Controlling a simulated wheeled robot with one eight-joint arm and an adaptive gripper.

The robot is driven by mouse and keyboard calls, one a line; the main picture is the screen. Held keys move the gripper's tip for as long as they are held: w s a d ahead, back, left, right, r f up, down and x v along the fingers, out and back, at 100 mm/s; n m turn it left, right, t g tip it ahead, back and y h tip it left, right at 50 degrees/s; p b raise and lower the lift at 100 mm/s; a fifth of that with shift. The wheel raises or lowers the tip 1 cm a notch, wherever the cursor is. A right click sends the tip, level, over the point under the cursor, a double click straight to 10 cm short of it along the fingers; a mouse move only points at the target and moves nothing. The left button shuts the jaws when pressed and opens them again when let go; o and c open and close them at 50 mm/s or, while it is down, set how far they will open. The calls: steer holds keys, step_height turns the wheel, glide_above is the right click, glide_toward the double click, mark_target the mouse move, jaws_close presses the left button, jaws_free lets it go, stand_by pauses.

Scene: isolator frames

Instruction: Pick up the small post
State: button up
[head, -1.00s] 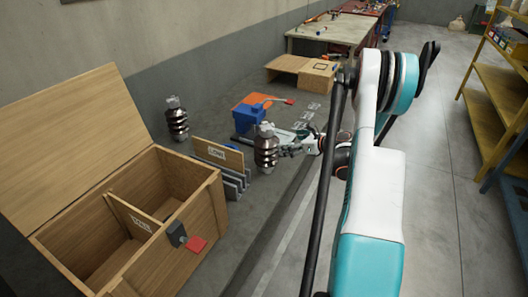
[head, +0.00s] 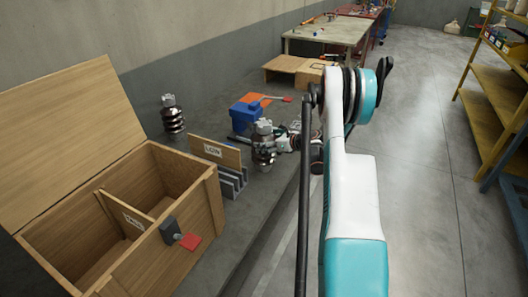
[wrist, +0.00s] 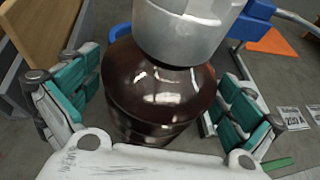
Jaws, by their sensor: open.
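One post (head: 173,118) is beside the wall, behind the wooden box. The other post (head: 264,150) stands right of the labelled board, at my gripper (head: 287,142). I cannot tell from their sizes which is the small one. In the wrist view, the near post's brown body (wrist: 155,90) and metal cap (wrist: 185,30) fill the middle. My gripper (wrist: 155,105) is open, with one teal-padded finger on each side of the body. Whether the pads touch it is not clear.
An open wooden box (head: 212,205) with a divider and a red-tabbed latch (head: 188,241) is at front left. A labelled board (head: 215,152) in a grey rack stands close left of the near post.

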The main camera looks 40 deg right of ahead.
steer(key=shift+x, duration=0.9)
steer(key=shift+r, duration=0.1)
steer(key=c, duration=1.7)
steer(key=shift+r, duration=0.1)
steer(key=shift+r, duration=0.1)
